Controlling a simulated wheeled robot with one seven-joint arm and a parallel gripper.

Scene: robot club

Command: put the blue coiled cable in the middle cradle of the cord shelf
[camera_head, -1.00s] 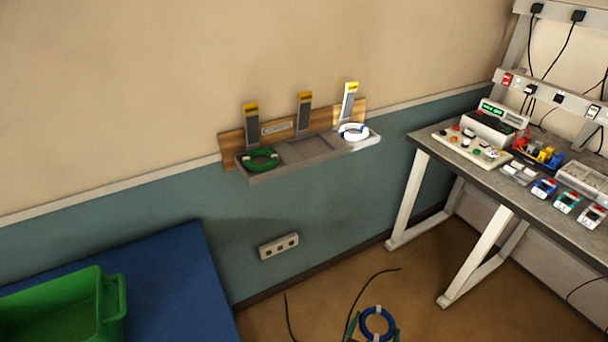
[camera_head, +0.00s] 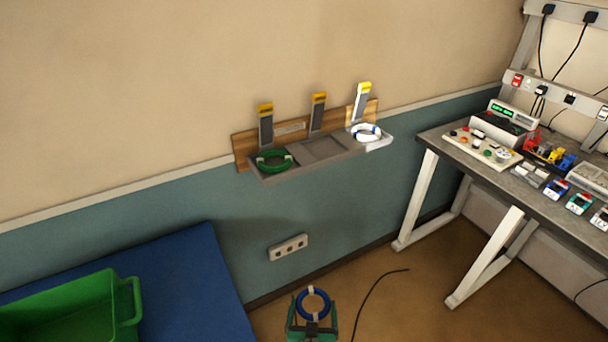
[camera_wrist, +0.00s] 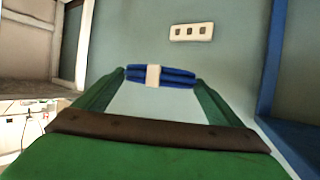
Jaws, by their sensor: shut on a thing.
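The blue coiled cable (camera_head: 301,303) with pale ties is held upright by my gripper (camera_head: 312,322) low in the head view, in front of the wall and below the shelf. In the wrist view the coil (camera_wrist: 178,76) sits between the two green fingers (camera_wrist: 160,78), a white tie facing me. The cord shelf (camera_head: 325,163) is on the wall, above and apart from my gripper. Its middle cradle (camera_head: 322,148) is empty. A green coil (camera_head: 274,161) lies in the left cradle and a white and blue coil (camera_head: 366,133) in the right one.
A workbench (camera_head: 437,139) with devices stands at the right. A blue surface (camera_head: 190,270) with a green bin (camera_head: 70,310) is at the lower left. A wall socket (camera_head: 288,247) sits below the shelf. A black cord (camera_head: 368,298) lies on the floor.

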